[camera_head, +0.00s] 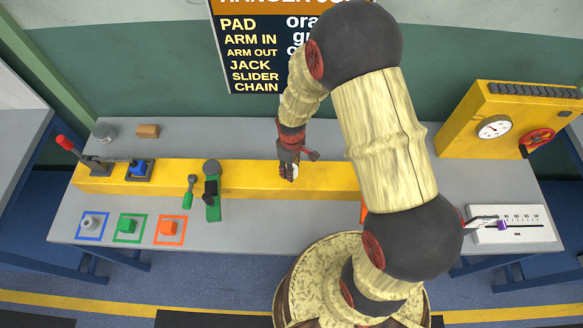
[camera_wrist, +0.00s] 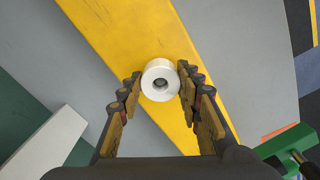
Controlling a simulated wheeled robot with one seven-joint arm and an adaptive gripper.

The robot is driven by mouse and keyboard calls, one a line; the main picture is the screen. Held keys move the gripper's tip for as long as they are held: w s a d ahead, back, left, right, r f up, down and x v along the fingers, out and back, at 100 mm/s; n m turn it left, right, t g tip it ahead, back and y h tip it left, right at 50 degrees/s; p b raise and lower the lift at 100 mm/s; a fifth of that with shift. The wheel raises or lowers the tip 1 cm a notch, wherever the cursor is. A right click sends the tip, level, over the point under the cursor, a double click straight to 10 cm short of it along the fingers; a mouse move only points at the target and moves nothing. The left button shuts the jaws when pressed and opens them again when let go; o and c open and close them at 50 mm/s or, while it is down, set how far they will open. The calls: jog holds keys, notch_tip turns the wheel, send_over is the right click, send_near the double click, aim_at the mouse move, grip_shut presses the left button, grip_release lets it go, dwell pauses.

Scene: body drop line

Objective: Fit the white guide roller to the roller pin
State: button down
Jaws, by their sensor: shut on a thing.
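My gripper (camera_head: 289,175) is over the yellow beam (camera_head: 245,178), near the middle of the bench. Its fingers are shut on the white guide roller (camera_wrist: 160,80), a short white cylinder with a dark centre hole. In the wrist view the roller sits between the fingertips with its holed end facing the camera. In the head view only a small white part of the roller (camera_head: 294,171) shows beside the fingers. A green part with a dark rod (camera_wrist: 297,158) shows at the lower right of the wrist view. I cannot tell whether that rod is the roller pin.
A green lever-like part (camera_head: 212,195) and a smaller green handle (camera_head: 189,192) are left of my gripper. A red-knobbed lever (camera_head: 80,153) stands at the beam's left end.

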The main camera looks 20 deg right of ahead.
jog(key=shift+f+b, duration=0.3)
jog(key=shift+f, duration=0.1)
jog(key=c, duration=1.2)
grip_release()
jog(key=shift+f, duration=0.2)
jog(key=shift+o, duration=0.2)
jog(key=shift+r, duration=4.5)
